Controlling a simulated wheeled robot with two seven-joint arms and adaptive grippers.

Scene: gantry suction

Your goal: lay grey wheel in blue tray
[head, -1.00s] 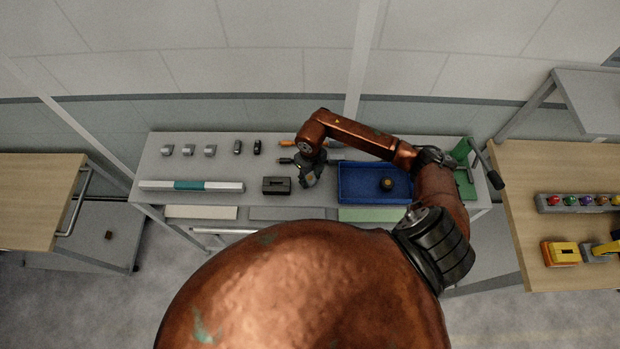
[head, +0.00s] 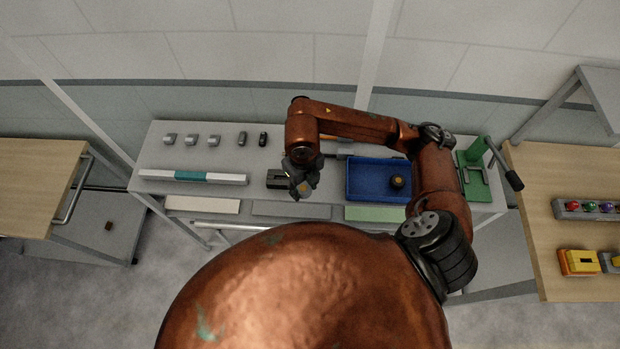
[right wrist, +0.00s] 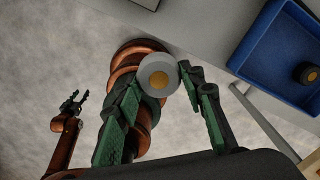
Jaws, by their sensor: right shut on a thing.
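The grey wheel with a yellow hub (right wrist: 158,76) is held between the fingertips of my right gripper (right wrist: 154,82) in the right wrist view. In the head view my right gripper (head: 303,188) is in front of the bench, left of the blue tray (head: 354,194), and largely hides the wheel. The tray also shows at the upper right of the right wrist view (right wrist: 262,50). A dark wheel with a yellow hub (head: 398,182) lies in the tray's right part. My left gripper (right wrist: 72,103) shows small in the right wrist view, fingers apart and empty.
A black block (head: 277,179) stands on the bench behind my right gripper. Several small grey and black parts (head: 215,140) line the bench's back left. A white and teal bar (head: 192,176) lies in front of them. A green press (head: 474,170) stands right of the tray. The tray's left part is clear.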

